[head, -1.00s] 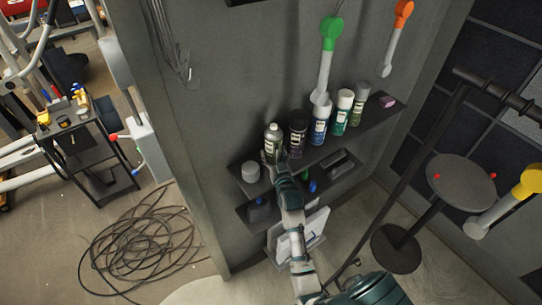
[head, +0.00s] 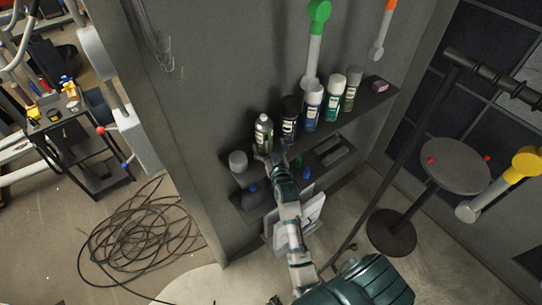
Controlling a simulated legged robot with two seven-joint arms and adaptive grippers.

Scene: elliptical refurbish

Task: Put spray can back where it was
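The spray can (head: 263,133), olive-green with a pale top, stands upright at the left part of the upper shelf (head: 352,118), beside a row of other cans. My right gripper (head: 268,158) is at the shelf's front edge, just below and in front of this can. Its fingers look spread, with the can's body showing above them. The can's base is partly hidden by the gripper, so I cannot tell whether they touch. My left gripper is not recognisable in the view.
A dark can (head: 289,121) stands close on the right, followed by a blue can (head: 312,107) and others. A small grey jar (head: 238,161) is on the left. A lower shelf (head: 335,151) lies beneath. A round-topped stand (head: 455,166) is on the right; coiled cable (head: 140,235) lies on the floor.

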